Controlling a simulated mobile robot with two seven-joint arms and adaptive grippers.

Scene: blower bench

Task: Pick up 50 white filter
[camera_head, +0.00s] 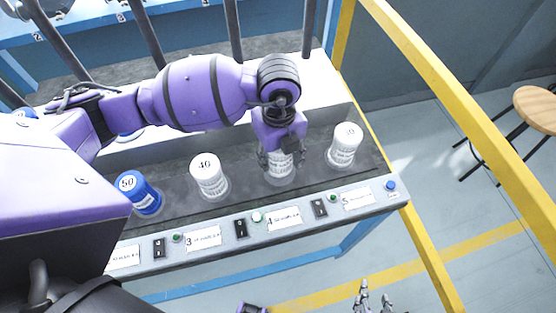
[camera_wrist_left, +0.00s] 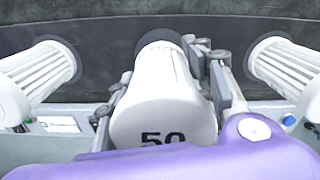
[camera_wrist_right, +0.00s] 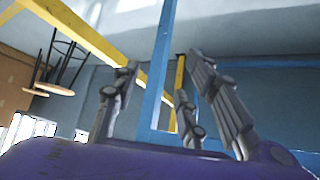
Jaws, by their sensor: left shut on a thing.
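The white filter marked 50 (camera_wrist_left: 165,100) stands between the fingers of my left gripper in the left wrist view. My left gripper (camera_wrist_left: 165,80) is shut on it, with fingers on both sides. In the head view my left gripper (camera_head: 280,158) reaches down over the same white filter (camera_head: 281,175), hiding its top. The filter appears upright at the bench; whether its base is clear of the surface I cannot tell. My right gripper (camera_wrist_right: 160,95) is open and empty, away from the bench; it shows at the bottom of the head view (camera_head: 370,298).
A white filter marked 40 (camera_head: 209,178) stands left of the held one. Another white filter (camera_head: 344,147) stands to its right, its number hard to read. A blue filter marked 50 (camera_head: 140,196) is further left. The bench front (camera_head: 240,232) carries labels, switches and buttons. A yellow frame (camera_head: 440,90) stands at right.

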